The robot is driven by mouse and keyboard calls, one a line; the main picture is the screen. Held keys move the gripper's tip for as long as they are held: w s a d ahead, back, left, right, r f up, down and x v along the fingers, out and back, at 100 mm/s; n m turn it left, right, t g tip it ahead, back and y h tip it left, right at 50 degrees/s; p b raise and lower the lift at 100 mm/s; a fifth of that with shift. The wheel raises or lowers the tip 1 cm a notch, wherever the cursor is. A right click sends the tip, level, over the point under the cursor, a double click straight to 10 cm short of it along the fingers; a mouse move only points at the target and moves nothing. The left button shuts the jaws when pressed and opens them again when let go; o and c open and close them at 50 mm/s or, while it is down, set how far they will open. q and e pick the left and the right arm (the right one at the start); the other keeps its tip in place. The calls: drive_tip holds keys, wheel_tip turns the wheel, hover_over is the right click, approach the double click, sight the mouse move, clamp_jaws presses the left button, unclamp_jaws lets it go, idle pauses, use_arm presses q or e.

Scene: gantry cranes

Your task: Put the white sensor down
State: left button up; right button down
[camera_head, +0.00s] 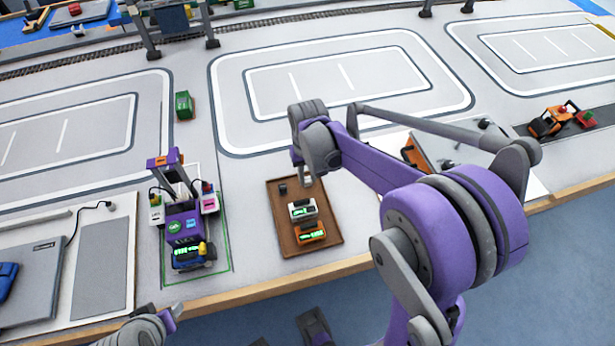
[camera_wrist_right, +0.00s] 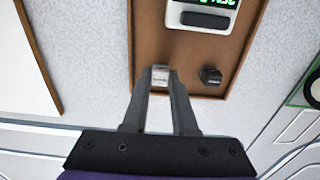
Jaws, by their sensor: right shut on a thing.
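The white sensor, a small pale block (camera_wrist_right: 160,75), sits between the fingertips of my right gripper (camera_wrist_right: 162,78) in the wrist view. In the head view the right gripper (camera_head: 307,174) points down over the back part of a brown tray (camera_head: 287,239), and a bit of the pale sensor (camera_head: 306,181) shows under it. The gripper is shut on the sensor. Whether the sensor touches the tray floor I cannot tell. My left gripper (camera_head: 168,319) shows only partly at the bottom left, away from the tray, and its fingers are unclear.
In the tray are a small black cube (camera_head: 283,189), a white device with a green display (camera_head: 302,210) and an orange device (camera_head: 311,232). A green container (camera_head: 184,105) stands farther back. The marked lane behind is clear.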

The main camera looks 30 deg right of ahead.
drive_tip(key=shift+f, duration=0.25)
drive_tip(key=shift+f, duration=0.1)
drive_tip(key=c, duration=0.7)
unclamp_jaws()
